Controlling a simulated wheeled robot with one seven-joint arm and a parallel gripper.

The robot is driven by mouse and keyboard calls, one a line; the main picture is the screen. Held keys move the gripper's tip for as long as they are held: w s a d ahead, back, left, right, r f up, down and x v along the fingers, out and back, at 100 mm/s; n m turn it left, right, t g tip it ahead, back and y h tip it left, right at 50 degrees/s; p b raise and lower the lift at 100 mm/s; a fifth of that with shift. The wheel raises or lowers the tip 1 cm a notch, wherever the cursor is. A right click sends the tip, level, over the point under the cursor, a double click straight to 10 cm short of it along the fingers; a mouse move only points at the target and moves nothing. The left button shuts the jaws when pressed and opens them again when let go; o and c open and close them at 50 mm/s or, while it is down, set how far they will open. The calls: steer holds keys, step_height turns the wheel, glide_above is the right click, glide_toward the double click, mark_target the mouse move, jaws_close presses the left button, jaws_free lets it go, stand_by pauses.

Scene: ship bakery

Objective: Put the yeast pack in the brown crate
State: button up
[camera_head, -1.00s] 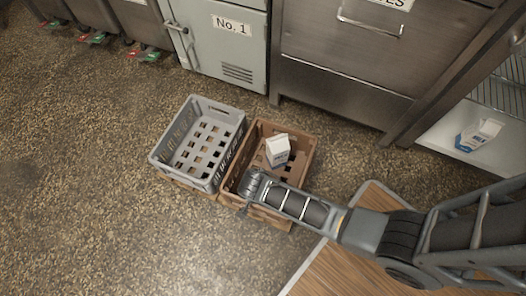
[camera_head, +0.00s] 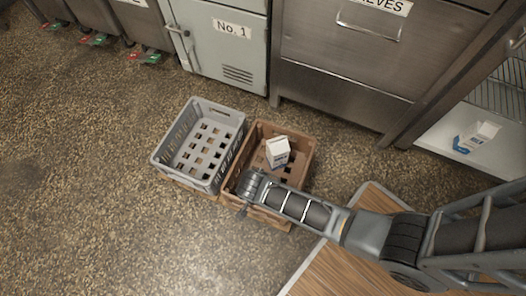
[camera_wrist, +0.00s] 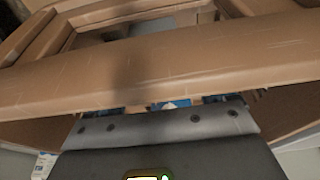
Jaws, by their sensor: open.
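The brown crate (camera_head: 301,178) stands on the floor. A white carton-like pack (camera_head: 277,151) with a dark label sits in it, towards the back; its print is too small to read, so I cannot tell if it is the yeast pack. My gripper (camera_head: 243,211) points down at the crate's front left part, mostly hidden by my wrist. In the wrist view, the crate's rim (camera_wrist: 150,75) runs across just beyond my open gripper (camera_wrist: 176,106). A small blue and white patch shows between the jaws; I cannot tell what it is.
A grey crate (camera_head: 160,158) stands against the brown crate's left side. Another white and blue pack (camera_head: 476,137) lies on a low shelf at the right. Steel drawers (camera_head: 345,75) and a locker marked No. 1 (camera_head: 225,55) stand behind. The floor at left is clear.

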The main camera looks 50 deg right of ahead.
steer(key=p+v, duration=0.3)
steer(key=v, duration=0.6)
steer(key=shift+r+p, duration=0.35)
steer(key=shift+p, duration=0.05)
steer(key=s+r+n+t+y, duration=0.3)
steer(key=s+r+n+t, duration=0.35)
steer(key=s+r, duration=0.45)
steer(key=s+d+r+n+t, duration=0.1)
steer(key=s+r+n+t, duration=0.1)
steer(key=r, duration=0.7)
steer(key=s+r+n+t, duration=0.3)
steer(key=r, duration=0.6)
steer(key=s+d+r+n+t, duration=0.1)
steer(key=s+r+n+t, duration=0.1)
steer(key=r, duration=0.8)
steer(key=shift+s+d, duration=0.35)
steer(key=shift+n, duration=0.25)
